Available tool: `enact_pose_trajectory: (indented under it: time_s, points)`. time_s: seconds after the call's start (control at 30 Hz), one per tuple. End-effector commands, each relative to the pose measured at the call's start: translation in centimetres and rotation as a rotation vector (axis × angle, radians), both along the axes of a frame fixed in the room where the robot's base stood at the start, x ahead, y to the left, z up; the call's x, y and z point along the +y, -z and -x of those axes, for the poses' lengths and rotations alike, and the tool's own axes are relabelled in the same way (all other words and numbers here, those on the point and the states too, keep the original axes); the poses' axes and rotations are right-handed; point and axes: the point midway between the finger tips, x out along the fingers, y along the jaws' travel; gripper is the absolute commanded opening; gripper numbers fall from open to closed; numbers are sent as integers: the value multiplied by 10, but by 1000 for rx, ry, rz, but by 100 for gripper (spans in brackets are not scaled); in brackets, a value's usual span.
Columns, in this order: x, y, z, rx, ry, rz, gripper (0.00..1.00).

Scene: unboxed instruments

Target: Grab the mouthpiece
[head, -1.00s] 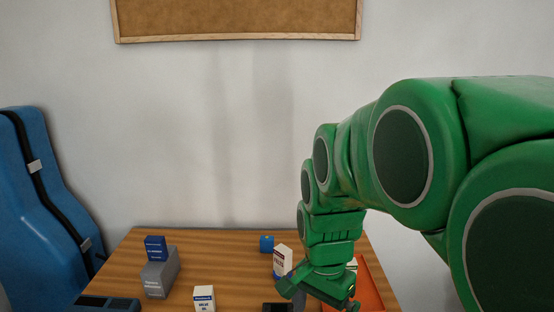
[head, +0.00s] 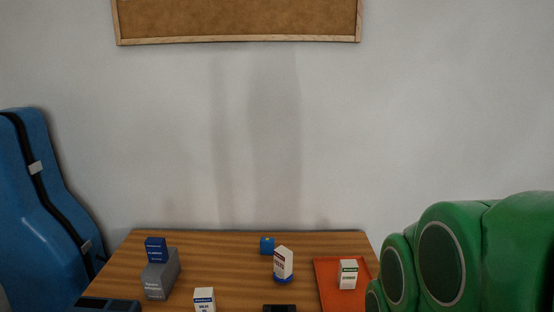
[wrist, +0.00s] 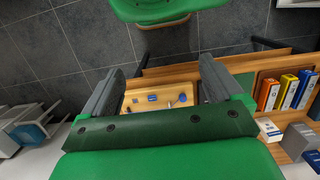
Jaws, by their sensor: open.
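I cannot make out the mouthpiece for certain in either view. In the wrist view, my gripper (wrist: 155,84) is open with its two grey fingers wide apart and nothing held. Beyond and between the fingers, a light wooden surface (wrist: 133,105) carries several tiny items, among them a blue one (wrist: 183,97); they are too small to identify. In the head view, my gripper is out of frame.
A blue instrument case (head: 35,205) stands left.

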Motion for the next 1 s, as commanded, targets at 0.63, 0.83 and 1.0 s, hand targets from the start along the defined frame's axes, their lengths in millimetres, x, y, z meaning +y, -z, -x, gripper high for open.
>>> enact_pose_trajectory:
  time_s: [0.63, 0.83, 1.0]
  points:
    - [6, 2, -6, 13, 14, -18, 57]
    - [30, 9, -28, 59, 69, -94, 57]
    - [55, 15, -51, 108, 133, -170, 57]
